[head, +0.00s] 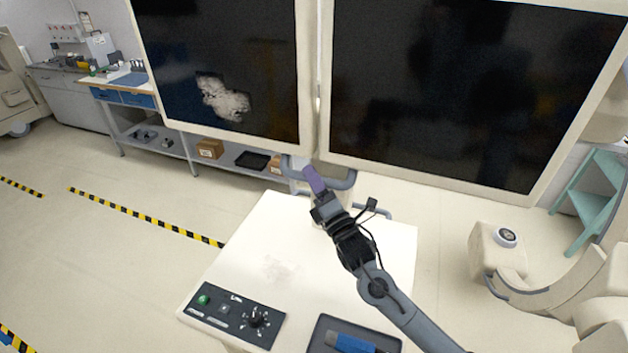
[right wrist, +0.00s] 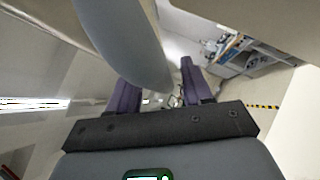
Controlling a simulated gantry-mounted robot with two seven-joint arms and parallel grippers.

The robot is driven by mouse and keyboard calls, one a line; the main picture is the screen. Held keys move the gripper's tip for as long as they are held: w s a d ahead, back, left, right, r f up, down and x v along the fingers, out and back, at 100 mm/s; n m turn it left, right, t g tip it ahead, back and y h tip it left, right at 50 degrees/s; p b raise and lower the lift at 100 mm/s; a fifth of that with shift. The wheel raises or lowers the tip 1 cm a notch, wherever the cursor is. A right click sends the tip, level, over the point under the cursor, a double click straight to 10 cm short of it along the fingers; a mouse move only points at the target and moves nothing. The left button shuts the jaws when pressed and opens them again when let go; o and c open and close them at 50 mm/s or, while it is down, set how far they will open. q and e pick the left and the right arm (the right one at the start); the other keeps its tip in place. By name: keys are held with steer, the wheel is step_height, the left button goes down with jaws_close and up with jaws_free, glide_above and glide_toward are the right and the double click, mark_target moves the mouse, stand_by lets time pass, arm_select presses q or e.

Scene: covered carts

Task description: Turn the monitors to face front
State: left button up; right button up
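Two large dark monitors, the left one (head: 225,70) and the right one (head: 450,90), stand side by side in pale frames across the top of the head view. A grey-blue handle (head: 342,183) curves out below the gap between them. My right gripper (head: 309,172) is at this handle, its purple fingers overlapping it in the head view. In the right wrist view the fingers (right wrist: 157,78) are apart, and a thick curved grey bar (right wrist: 122,45) comes down between them, hiding part of the left finger. Contact cannot be told. My left gripper is not in view.
A white cart top (head: 275,265) lies below the monitors, with a black control panel (head: 233,317) and a dark tray (head: 322,335) at its front. A workbench (head: 125,85) stands at the back left. A teal step stool (head: 590,190) is at the right. Floor is open at left.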

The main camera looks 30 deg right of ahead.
steer(key=b+v, duration=0.1)
steer(key=v, duration=0.9)
steer(key=shift+s+b, duration=0.3)
steer(key=shift+s, duration=0.05)
steer(key=shift+f, duration=0.1)
